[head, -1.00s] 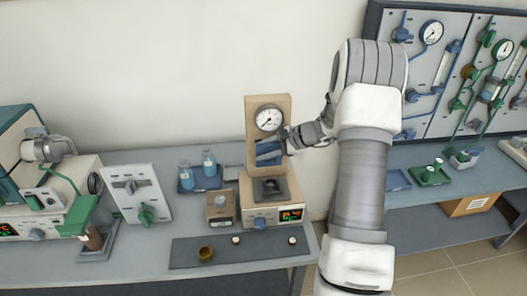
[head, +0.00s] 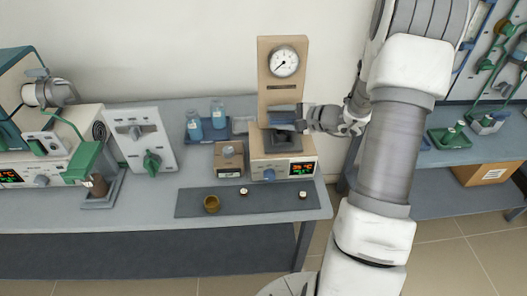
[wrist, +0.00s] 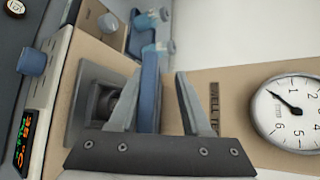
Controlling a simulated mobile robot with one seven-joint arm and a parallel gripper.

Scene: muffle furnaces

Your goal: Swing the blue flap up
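The blue flap (head: 283,108) is at the foot of the tan upright panel (head: 270,75), above the dark square well (head: 282,143) of the small furnace unit (head: 257,162). In the wrist view the flap (wrist: 150,85) shows nearly edge-on between the fingers of my gripper (wrist: 161,75). The left finger is close to the flap; whether it touches is unclear. A gap shows between the flap and the right finger. In the head view my gripper (head: 299,120) reaches in from the right and partly hides the flap. The fingers are apart.
A round gauge (head: 284,62) sits high on the panel. A small box (head: 228,158) and blue bottles in a tray (head: 193,138) stand to the left. A dark mat (head: 262,202) with a brass cup (head: 211,203) lies in front.

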